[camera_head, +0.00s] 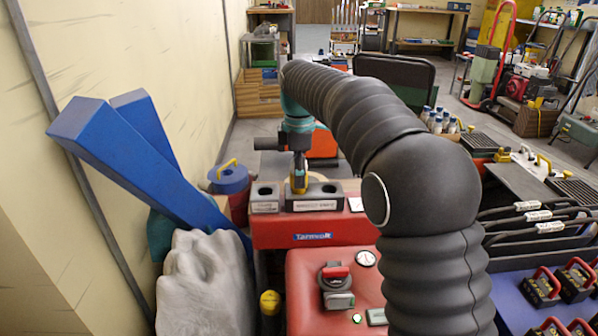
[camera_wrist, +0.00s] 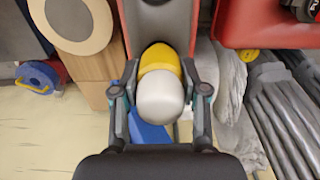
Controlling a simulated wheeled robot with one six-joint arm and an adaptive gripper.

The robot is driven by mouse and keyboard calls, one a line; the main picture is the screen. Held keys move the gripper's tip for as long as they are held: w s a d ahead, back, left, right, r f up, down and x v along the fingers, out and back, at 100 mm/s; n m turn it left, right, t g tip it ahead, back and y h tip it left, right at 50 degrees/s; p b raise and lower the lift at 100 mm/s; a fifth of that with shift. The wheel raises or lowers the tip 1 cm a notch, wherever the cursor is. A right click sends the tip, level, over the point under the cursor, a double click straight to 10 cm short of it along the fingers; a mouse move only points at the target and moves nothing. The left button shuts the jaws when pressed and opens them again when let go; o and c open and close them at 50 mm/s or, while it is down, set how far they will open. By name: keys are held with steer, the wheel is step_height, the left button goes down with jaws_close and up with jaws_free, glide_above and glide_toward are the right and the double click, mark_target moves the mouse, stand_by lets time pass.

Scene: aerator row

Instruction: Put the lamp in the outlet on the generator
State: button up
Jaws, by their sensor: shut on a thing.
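The lamp (camera_wrist: 163,97) has a white dome and a yellow body, and it sits between the two fingers of my gripper (camera_wrist: 162,84) in the wrist view. The red generator (camera_head: 315,228) carries a dark outlet block (camera_head: 314,204) with a light label and round holes. The lamp's lower end is at the left part of this block; I cannot tell whether it is inside a hole or just above it.
A smaller grey block (camera_head: 265,198) with one hole stands left of the outlet block. A blue drum (camera_head: 229,178) and slanted blue beams (camera_head: 140,165) are at the left. A red machine (camera_head: 305,275) with a dark knob is in front. Black cable racks (camera_head: 535,232) lie at the right.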

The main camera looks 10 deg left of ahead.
steer(key=shift+f+b, duration=0.3)
steer(key=shift+f, duration=0.4)
steer(key=o, duration=1.2)
steer(key=shift+o, duration=0.2)
steer(key=shift+r, duration=0.1)
